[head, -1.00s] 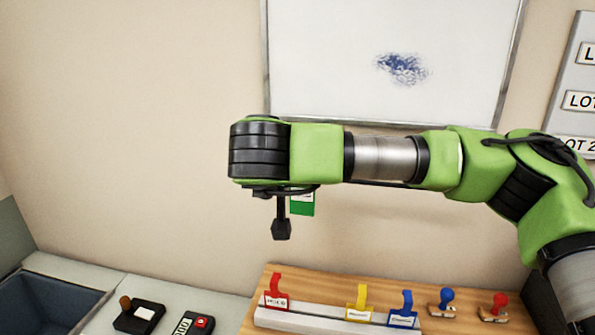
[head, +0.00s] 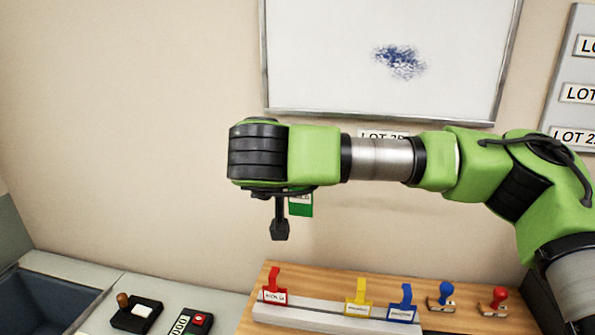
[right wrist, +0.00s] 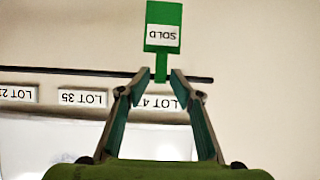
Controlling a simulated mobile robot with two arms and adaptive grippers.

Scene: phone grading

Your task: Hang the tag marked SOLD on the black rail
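The green tag with a white label reading SOLD (right wrist: 163,37) shows upside down in the right wrist view. My right gripper (right wrist: 160,76) has its two fingertips close on either side of the tag's narrow green stem. In the head view my right gripper (head: 279,230) points down, with the green tag (head: 301,209) just to its right and partly hidden. The black rail (right wrist: 60,70) runs across the wall behind the fingertips in the wrist view. The stem overlaps it there; I cannot tell whether they touch. My left gripper is not in view.
A whiteboard (head: 330,60) is on the wall behind my right arm. LOT labels (right wrist: 82,98) sit along the rail. Below, a wooden board (head: 256,304) carries red, yellow and blue clips and two stamps. A dark bin (head: 45,300) stands at lower left.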

